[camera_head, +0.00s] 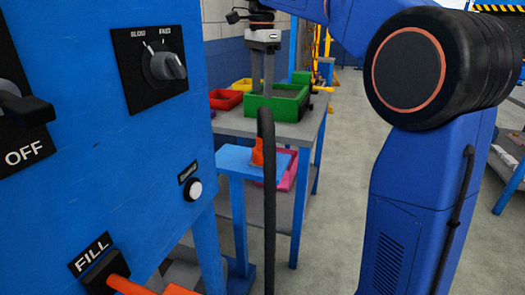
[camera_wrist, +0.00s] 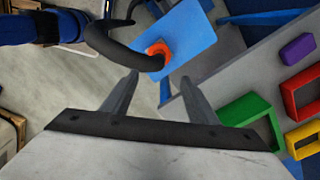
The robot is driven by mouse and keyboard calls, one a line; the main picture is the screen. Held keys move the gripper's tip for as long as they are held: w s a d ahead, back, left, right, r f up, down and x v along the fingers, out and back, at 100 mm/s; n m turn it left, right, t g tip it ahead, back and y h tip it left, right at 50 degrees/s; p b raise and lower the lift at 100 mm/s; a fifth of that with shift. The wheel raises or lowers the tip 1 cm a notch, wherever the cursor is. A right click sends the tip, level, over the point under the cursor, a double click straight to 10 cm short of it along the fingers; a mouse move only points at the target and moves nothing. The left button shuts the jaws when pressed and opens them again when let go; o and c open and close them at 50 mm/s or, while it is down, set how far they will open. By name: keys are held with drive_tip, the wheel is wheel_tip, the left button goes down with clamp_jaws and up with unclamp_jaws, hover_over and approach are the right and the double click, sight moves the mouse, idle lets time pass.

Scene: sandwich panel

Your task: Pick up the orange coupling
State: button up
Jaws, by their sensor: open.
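The orange coupling (camera_head: 257,152) is on the end of a thick black hose (camera_head: 267,200), at the small blue stand (camera_head: 236,160). In the head view the hose hides part of the coupling. In the wrist view the coupling (camera_wrist: 160,52) shows as an orange ring around the hose end, over the blue top (camera_wrist: 190,35). My gripper (camera_head: 262,90) points down above the stand area, apart from the coupling. In the wrist view the fingers (camera_wrist: 159,78) are spread with nothing between them, and the coupling appears just beyond the fingertips.
A blue panel (camera_head: 90,160) with a knob, switch and orange FILL fitting (camera_head: 120,285) fills the left. A grey table (camera_head: 300,128) behind the stand holds a green bin (camera_head: 285,103) and a red bin (camera_head: 225,99). The hose arches near my gripper. Open floor lies right of the table.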

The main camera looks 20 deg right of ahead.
sight(262, 136)
wheel_tip(262, 136, down, 17)
drive_tip(key=shift+s+d+r, duration=0.1)
idle(0.7)
drive_tip(key=shift+c, duration=0.6)
drive_tip(key=c, duration=1.1)
drive_tip(key=shift+c, duration=0.2)
wheel_tip(262, 136, up, 10)
